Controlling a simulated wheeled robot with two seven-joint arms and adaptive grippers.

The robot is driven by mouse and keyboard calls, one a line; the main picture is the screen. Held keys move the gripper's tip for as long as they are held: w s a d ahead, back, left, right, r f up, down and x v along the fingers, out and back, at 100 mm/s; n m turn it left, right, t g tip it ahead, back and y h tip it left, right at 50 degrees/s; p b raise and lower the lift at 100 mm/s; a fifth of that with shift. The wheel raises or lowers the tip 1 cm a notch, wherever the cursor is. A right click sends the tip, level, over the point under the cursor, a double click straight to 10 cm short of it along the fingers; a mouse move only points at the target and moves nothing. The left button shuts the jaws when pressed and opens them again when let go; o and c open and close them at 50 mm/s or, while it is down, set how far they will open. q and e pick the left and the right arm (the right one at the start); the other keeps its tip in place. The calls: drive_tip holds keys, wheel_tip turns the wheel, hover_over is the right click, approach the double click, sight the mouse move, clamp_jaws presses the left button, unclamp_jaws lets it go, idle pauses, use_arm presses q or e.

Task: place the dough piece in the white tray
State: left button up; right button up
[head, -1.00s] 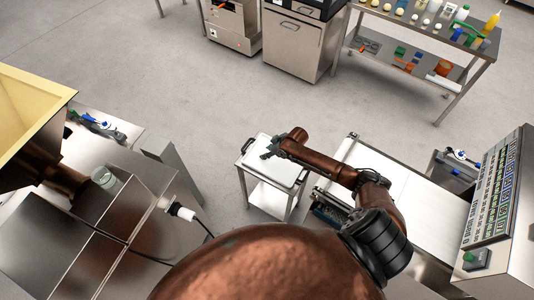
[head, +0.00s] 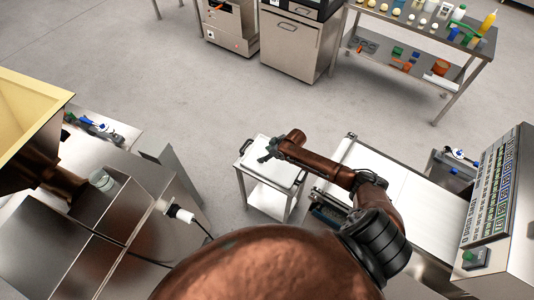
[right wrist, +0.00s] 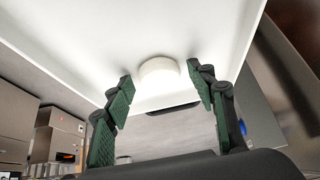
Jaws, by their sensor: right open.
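The dough piece (right wrist: 158,72) is a pale, round, short lump. In the right wrist view it rests on the white tray (right wrist: 215,25), near the tray's edge. In the head view the white tray (head: 278,177) lies on top of a small metal cart, and the dough is hidden there by my gripper. My right gripper (head: 265,155) is over the tray. In the right wrist view its green-padded fingers (right wrist: 160,88) are spread, one on each side of the dough, with gaps visible. My left gripper is not in view.
A conveyor with a white belt (head: 400,190) stands right of the cart, beside a button panel (head: 493,185). A steel machine with a yellow hopper (head: 25,110) is at the left. A table with several small items (head: 420,25) stands at the back. The floor between is clear.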

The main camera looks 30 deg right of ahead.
drive_tip(key=p+v, duration=0.2)
drive_tip(key=v, duration=1)
drive_tip(key=shift+r, duration=0.15)
